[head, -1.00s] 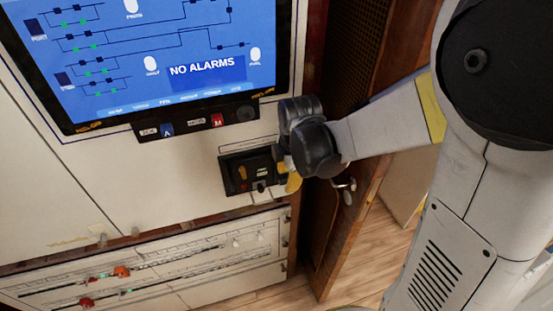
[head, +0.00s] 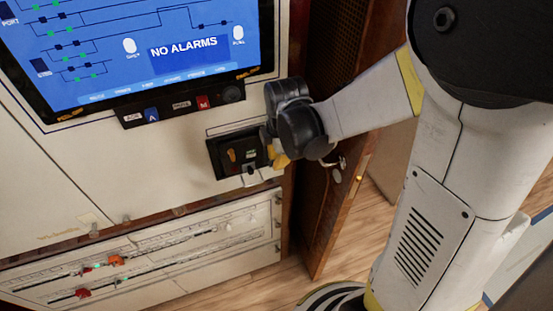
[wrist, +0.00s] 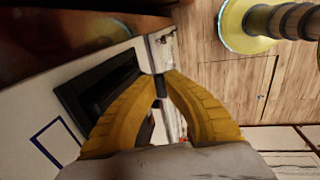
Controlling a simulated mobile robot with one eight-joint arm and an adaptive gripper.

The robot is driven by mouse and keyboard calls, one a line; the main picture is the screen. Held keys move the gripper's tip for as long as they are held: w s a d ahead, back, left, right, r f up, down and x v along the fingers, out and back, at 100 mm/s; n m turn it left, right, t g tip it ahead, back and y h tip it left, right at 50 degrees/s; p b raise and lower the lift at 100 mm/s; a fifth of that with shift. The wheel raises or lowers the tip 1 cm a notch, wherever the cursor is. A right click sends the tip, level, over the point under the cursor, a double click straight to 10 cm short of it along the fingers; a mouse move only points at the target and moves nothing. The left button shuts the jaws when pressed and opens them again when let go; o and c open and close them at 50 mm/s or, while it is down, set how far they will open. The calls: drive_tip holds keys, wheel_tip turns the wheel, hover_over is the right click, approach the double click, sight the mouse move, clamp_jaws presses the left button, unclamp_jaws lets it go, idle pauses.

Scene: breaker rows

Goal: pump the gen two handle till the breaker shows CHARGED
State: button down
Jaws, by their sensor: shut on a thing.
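The breaker is a black-framed unit (head: 222,160) set in the white panel, below the screen. A yellow piece and small pale marks show on its face, too small to read. My gripper (head: 271,150) is at the right edge of the breaker, its yellow fingers partly hidden by my dark wrist. In the wrist view my gripper (wrist: 162,84) has its two yellow fingertips close together on a small dark piece, seemingly the handle (wrist: 160,87). The breaker's dark recess (wrist: 88,88) is left of the fingers there. Most of the handle is hidden.
The screen (head: 130,45) above reads NO ALARMS. A button strip (head: 185,106) lies under it. A lower panel (head: 150,262) holds red knobs and green lights. A wooden door (head: 325,215) with a metal handle stands close on the right. Wooden floor (head: 380,215) is open beyond.

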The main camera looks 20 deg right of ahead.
drive_tip(key=s+f+t+b, duration=0.1)
drive_tip(key=t+b, duration=0.1)
drive_tip(key=s+f+t+b, duration=0.1)
drive_tip(key=t+b, duration=0.1)
drive_tip(key=b, duration=0.1)
drive_tip(key=f+t+b, duration=0.1)
drive_tip(key=t+b, duration=0.1)
drive_tip(key=shift+s+f, duration=0.4)
drive_tip(key=shift+b, duration=0.35)
drive_tip(key=c, duration=1.4)
unclamp_jaws()
drive_tip(key=shift+w, duration=0.1)
drive_tip(key=shift+v, duration=6)
